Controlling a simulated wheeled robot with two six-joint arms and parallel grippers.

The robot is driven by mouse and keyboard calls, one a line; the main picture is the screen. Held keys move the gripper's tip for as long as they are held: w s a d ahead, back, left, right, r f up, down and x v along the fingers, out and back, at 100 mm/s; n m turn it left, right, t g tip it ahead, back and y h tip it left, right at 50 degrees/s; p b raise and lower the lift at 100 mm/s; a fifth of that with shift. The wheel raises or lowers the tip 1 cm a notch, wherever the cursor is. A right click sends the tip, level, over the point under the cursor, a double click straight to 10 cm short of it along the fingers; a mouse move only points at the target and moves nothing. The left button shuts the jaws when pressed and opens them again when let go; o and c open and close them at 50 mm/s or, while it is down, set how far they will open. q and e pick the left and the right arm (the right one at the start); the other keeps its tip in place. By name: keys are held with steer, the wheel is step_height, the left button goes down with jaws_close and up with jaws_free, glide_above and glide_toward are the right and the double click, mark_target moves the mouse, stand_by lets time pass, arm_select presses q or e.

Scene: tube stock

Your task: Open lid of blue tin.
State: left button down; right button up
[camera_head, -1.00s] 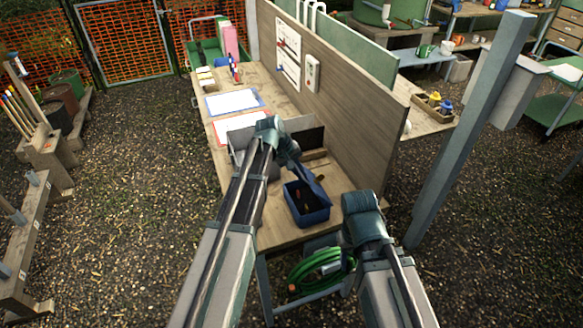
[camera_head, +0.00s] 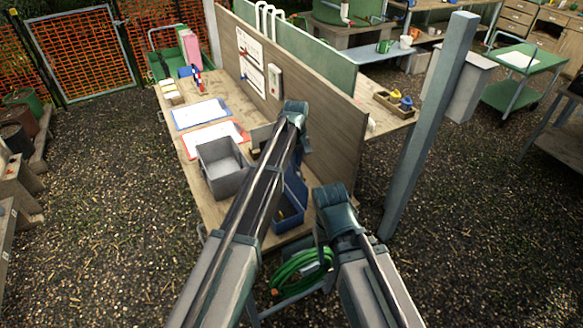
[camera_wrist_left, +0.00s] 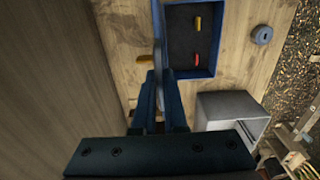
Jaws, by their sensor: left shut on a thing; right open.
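The blue tin (camera_head: 291,224) stands on the near end of the wooden bench, partly hidden behind my left arm in the head view. In the left wrist view the tin (camera_wrist_left: 213,45) is open, with a yellow and a red piece on its dark floor. Its lid (camera_wrist_left: 158,35) is raised and seen nearly edge-on at the tin's side. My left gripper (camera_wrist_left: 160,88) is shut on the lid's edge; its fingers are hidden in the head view. My right gripper (camera_head: 333,205) is lower, to the right of the tin, apart from it and open.
A grey bin (camera_head: 222,166) stands left of my left arm, beside the tin. A wooden partition (camera_head: 335,125) runs along the bench's right side. Papers with blue and red borders lie farther back. A blue-grey post (camera_head: 430,130) stands at right; a green hose (camera_head: 300,270) hangs below.

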arm_select(q)
steer(key=shift+d, duration=0.2)
stand_by(0.3)
steer(key=c, duration=1)
jaws_free()
steer(key=shift+w, duration=0.1)
steer(key=shift+a+r, duration=0.1)
step_height(320, 180, up, 14)
steer(key=p, duration=1.4)
steer(key=shift+f, duration=0.2)
